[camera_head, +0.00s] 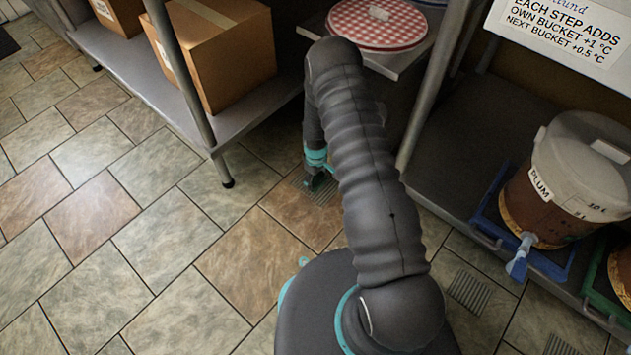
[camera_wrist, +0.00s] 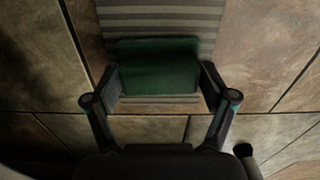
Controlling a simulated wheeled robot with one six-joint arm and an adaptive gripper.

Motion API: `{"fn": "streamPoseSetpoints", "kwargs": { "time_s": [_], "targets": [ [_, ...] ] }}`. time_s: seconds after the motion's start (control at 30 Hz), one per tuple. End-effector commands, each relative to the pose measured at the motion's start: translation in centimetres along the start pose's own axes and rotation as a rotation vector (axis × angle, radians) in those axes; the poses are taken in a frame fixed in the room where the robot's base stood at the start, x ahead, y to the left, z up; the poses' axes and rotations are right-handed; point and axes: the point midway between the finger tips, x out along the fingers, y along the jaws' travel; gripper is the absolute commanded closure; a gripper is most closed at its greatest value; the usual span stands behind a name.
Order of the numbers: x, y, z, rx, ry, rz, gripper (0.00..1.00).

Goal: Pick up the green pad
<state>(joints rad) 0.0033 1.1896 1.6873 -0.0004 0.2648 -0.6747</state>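The green pad (camera_wrist: 158,66) shows in the wrist view as a dark green block with a rounded top edge. It lies between the two fingers of my gripper (camera_wrist: 160,84), over a striped grey patch (camera_wrist: 160,18) of the floor. The fingers stand wide apart, one close at each side of the pad. I cannot tell whether they press on it or whether it is off the floor. In the head view my gripper (camera_head: 318,182) is low over the tiles, partly behind my arm. The pad is not clearly visible there.
A steel shelf (camera_head: 262,112) with cardboard boxes (camera_head: 225,55) stands left of my gripper. A checked red tray (camera_head: 379,22) sits on a small shelf above. At right, a plum bucket (camera_head: 565,180) stands on a blue tray (camera_head: 548,265). Open tiled floor (camera_head: 130,240) lies at left.

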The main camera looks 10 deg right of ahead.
Motion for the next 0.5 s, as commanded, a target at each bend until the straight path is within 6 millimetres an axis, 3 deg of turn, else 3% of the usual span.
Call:
{"fn": "streamPoseSetpoints", "kwargs": {
  "time_s": [0.03, 0.1, 0.5],
  "targets": [
    [-0.01, 0.0, 0.0, 0.0, 0.0, 0.0, 0.4],
    [-0.01, 0.0, 0.0, 0.0, 0.0, 0.0, 0.56],
    [-0.5, 0.02, -0.04, 0.0, 0.001, 0.001, 0.57]
  ]
}}
